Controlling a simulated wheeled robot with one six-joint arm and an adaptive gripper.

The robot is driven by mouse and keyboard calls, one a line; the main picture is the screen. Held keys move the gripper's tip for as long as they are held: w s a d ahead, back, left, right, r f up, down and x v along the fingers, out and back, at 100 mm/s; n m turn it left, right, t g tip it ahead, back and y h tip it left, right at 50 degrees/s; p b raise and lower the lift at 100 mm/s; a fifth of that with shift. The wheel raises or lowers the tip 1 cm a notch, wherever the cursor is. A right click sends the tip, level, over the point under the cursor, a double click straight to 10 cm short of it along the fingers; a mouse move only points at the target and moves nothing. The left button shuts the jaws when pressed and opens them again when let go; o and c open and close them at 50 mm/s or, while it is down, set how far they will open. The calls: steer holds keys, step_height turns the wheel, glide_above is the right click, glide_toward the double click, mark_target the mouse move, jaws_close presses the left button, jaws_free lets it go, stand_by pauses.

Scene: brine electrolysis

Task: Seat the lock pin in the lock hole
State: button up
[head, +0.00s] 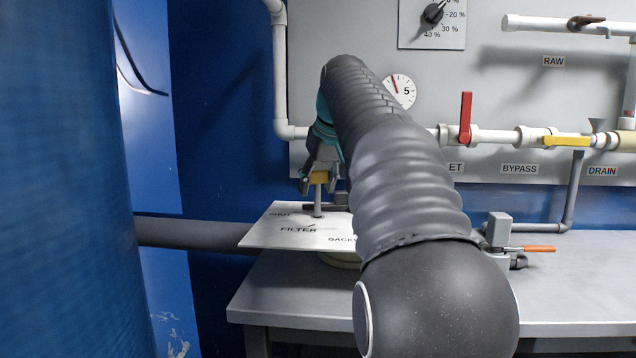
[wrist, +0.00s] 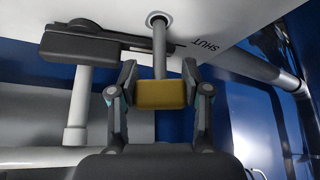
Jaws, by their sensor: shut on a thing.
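The lock pin has a yellow head (head: 319,177) and a grey shank. My gripper (head: 318,182) is shut on the yellow head above the pale valve plate (head: 268,236), with the shank pointing down. In the wrist view, my gripper (wrist: 158,92) has a finger on each side of the lock pin's head (wrist: 160,96). The shank runs to the dark-ringed lock hole (wrist: 158,17) in the plate, and its end meets or enters the hole. I cannot tell how deep it sits. The yellow head stands clear of the plate.
A dark handle (wrist: 85,44) lies on the plate beside the pin. The plate carries SHUT and FILTER labels. A grey bench (head: 290,300) lies below. A grey valve body with an orange lever (head: 538,249) stands right. Pipes with a red lever (head: 466,118) run behind.

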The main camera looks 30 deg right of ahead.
mark_target(319, 195)
steer(key=shift+f, duration=1.75)
stand_by(3.0)
steer(key=o, duration=1.2)
steer(key=shift+o, duration=0.2)
steer(key=shift+r, duration=0.1)
steer(key=v, duration=1.2)
steer(key=shift+a, duration=0.1)
